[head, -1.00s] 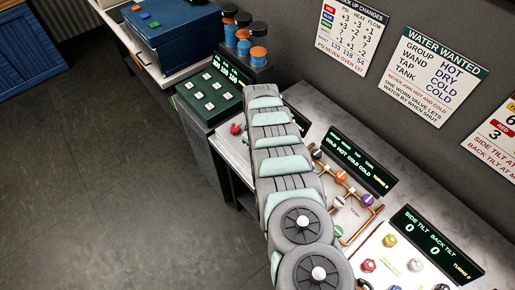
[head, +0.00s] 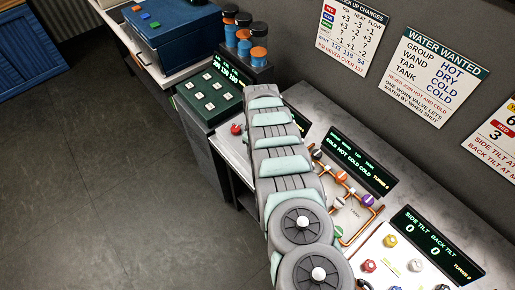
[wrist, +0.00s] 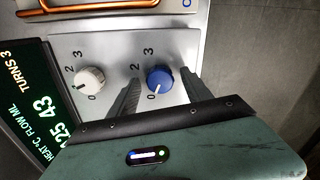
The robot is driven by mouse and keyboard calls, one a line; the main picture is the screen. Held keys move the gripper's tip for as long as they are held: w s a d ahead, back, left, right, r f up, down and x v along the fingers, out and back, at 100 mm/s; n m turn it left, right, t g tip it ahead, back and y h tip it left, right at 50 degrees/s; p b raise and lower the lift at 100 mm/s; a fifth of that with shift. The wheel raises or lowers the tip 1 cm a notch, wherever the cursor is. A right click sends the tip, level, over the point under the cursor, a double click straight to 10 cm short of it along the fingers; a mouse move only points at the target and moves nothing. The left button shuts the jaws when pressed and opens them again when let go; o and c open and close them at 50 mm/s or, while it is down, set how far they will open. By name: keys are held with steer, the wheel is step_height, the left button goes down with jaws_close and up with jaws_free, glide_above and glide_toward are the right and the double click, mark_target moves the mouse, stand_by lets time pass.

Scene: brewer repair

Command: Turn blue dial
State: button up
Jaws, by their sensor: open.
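The blue dial (wrist: 160,79) is a round knob with a white pointer mark on a pale panel in the wrist view. Its mark points toward the printed 0 below it, with 2 and 3 printed above left. My gripper (wrist: 162,84) is open, with one dark finger on each side of the dial. I cannot tell whether the fingers touch it. In the head view, my arm covers the panel and neither the gripper nor this dial can be made out.
A white dial (wrist: 90,79) sits left of the blue one, just beyond the left finger. A dark display (wrist: 45,115) with green digits and "TURNS 3" stands at the left. A copper pipe (wrist: 95,8) runs along the top edge. Grey floor shows at the right.

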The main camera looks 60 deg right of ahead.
step_height(320, 180, up, 11)
steer(key=b, duration=0.1)
steer(key=shift+b, duration=0.3)
stand_by(0.4)
steer(key=shift+f, duration=0.1)
stand_by(0.4)
